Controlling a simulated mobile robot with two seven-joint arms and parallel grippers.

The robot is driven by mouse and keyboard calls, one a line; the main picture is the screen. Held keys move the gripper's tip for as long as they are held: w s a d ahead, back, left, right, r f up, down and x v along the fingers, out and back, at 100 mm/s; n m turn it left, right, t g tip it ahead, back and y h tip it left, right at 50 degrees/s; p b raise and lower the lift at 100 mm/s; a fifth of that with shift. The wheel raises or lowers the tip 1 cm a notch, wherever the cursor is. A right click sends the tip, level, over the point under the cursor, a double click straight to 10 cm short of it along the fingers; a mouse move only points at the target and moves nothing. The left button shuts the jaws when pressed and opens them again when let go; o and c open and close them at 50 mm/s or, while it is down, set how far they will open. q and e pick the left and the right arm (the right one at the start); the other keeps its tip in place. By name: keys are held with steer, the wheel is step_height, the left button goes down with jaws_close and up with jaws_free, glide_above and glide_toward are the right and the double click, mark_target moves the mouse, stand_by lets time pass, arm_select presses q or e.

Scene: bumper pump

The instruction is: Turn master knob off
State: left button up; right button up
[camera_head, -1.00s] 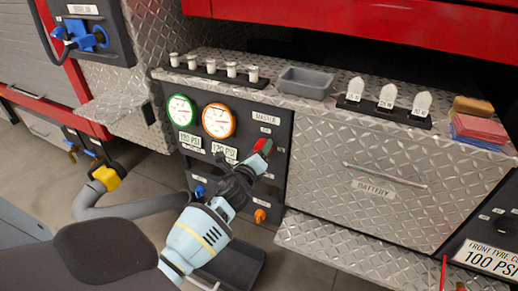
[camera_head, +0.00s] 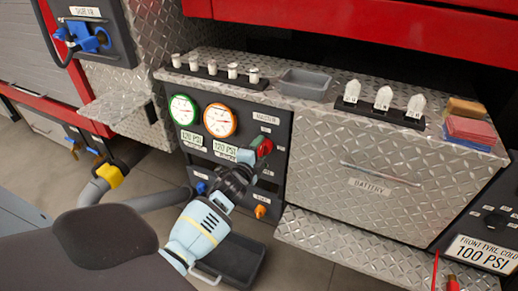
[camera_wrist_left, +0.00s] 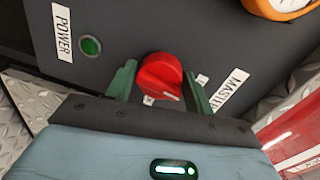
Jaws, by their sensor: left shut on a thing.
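The red master knob (camera_head: 265,147) sits on the dark control panel (camera_head: 276,184), right of the orange gauge and below the MASTER label (camera_head: 264,118). In the left wrist view the red knob (camera_wrist_left: 161,76) lies between the two green fingers of my left gripper (camera_wrist_left: 160,84). The left gripper (camera_head: 255,153) is shut on the knob, with its fingers on either side. A white mark shows on the knob's lower right edge. The labels around the knob are partly covered. My right gripper is not in view.
A round green POWER light (camera_wrist_left: 90,46) is near the knob. Two gauges, green-rimmed (camera_head: 183,109) and orange-rimmed (camera_head: 220,119), are on the panel. Blue (camera_head: 201,188) and orange (camera_head: 260,211) valves sit lower. A grey tray (camera_head: 306,83) and cloths (camera_head: 475,131) lie on the ledge.

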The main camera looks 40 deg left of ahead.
mark_target(259, 150)
arm_select(q)
steer(key=shift+w+r+n, duration=0.1)
steer(key=shift+r+n, duration=0.2)
steer(key=shift+n, duration=0.3)
steer(key=o, duration=0.9)
steer(key=shift+c, duration=0.2)
steer(key=shift+f, duration=0.1)
steer(key=p+v, duration=0.1)
steer(key=v, duration=0.5)
steer(key=shift+s, duration=0.25)
steer(key=shift+s+d, duration=0.15)
steer(key=shift+s, duration=0.55)
